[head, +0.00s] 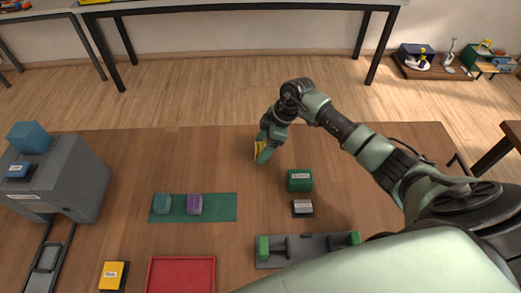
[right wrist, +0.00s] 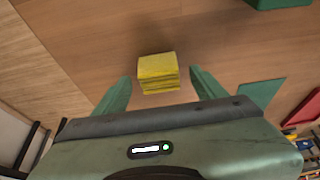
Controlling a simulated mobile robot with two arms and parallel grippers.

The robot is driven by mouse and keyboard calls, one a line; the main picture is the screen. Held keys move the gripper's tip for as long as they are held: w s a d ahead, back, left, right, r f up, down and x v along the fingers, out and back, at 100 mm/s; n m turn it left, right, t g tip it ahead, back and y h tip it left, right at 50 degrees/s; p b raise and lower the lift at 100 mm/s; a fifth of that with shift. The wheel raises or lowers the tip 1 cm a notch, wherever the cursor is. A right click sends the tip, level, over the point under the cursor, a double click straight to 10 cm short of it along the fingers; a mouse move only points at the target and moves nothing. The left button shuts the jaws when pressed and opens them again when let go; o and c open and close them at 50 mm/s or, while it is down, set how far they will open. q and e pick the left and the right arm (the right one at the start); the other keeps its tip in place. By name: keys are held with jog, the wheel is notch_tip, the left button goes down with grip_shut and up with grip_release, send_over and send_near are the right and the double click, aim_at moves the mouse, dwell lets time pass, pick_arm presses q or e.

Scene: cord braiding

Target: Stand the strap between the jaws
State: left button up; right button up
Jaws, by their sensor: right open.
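A yellow block of stacked layers (right wrist: 158,72), perhaps the folded strap, lies on the wooden table. In the head view only a yellow sliver of it (head: 258,146) shows beside my right gripper (head: 265,150). In the right wrist view my right gripper (right wrist: 160,78) is open, its green fingers on either side of the block with a gap at each side. A dark grey fixture with two green end jaws (head: 305,250) stands at the table's front; the space between its jaws holds no yellow piece. My left gripper is out of view.
A green box (head: 299,180) and a small dark labelled block (head: 302,208) stand between gripper and fixture. A green mat (head: 224,207) holds a teal and a purple bundle. A red tray (head: 181,259), a yellow button (head: 114,275) and a grey machine (head: 75,180) are leftward.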

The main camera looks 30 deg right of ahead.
grip_shut()
